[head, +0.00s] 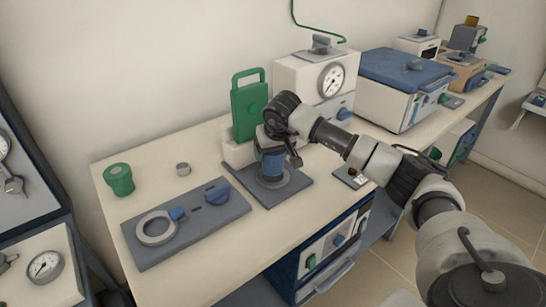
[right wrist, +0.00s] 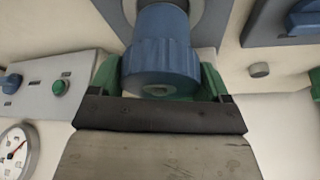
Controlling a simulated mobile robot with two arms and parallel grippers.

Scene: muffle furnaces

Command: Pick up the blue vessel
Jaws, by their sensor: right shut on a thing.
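The blue vessel (head: 271,163) is upright over the round grey seat on a dark base plate (head: 290,193), in the middle of the bench. I cannot tell whether it still touches the seat. My right gripper (head: 276,142) reaches in from the right and is shut on the vessel near its top. In the right wrist view, the blue vessel (right wrist: 160,55) is between the green pads of my right gripper (right wrist: 160,82). Part of the vessel is hidden by the gripper. My left gripper is not in view.
A tall green handled piece (head: 249,104) stands just behind the vessel. A grey panel with a ring (head: 195,222), a green cup (head: 119,180) and a small grey knob (head: 183,169) are to the left. A white gauge box (head: 300,78) stands behind to the right.

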